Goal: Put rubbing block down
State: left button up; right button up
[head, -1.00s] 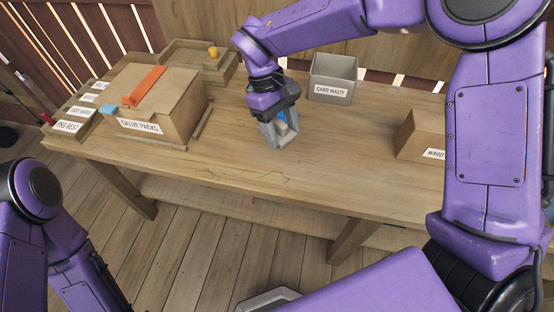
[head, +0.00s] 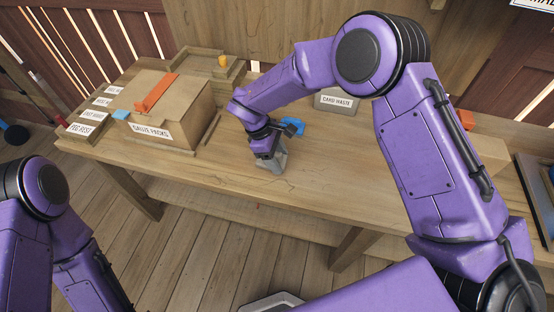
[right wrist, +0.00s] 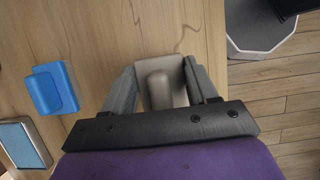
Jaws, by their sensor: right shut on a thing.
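The rubbing block appears to be the beige block with a rounded raised grip (right wrist: 160,90) in the right wrist view. My right gripper (right wrist: 165,88) is shut on it, with a grey finger on each side. In the head view the right gripper (head: 270,161) is low over the middle of the table, near its front edge. The block is mostly hidden there by the fingers. I cannot tell whether its underside touches the table. My left gripper is out of view; only left arm links show.
A blue block (head: 292,126) lies behind the right gripper; it also shows in the wrist view (right wrist: 52,87). The GAUZE PACKS bin (head: 175,116) with an orange lid handle stands left. The grey CARD WASTE bin (head: 335,104) stands behind. Bare table (head: 335,165) lies right of the gripper.

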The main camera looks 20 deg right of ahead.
jog(key=f, duration=0.1)
jog(key=f+p, duration=0.1)
jog(key=f, duration=0.1)
jog(key=shift+w+f+p, duration=0.25)
jog(key=shift+p, duration=0.1)
jog(key=shift+f, duration=0.15)
jog(key=shift+f+b, duration=0.15)
jog(key=shift+b, duration=0.25)
jog(key=o, duration=1)
jog(key=shift+r+p, duration=0.3)
jog(key=shift+a+r, duration=0.15)
jog(key=shift+r, duration=0.05)
jog(key=b+v, duration=0.3)
jog(key=v, duration=0.7)
jog(key=shift+w+a+r+b, duration=0.1)
jog(key=shift+a+r+b, duration=0.05)
jog(key=shift+r+b, duration=0.25)
jog(key=shift+a+r, duration=0.1)
jog(key=shift+r, duration=0.2)
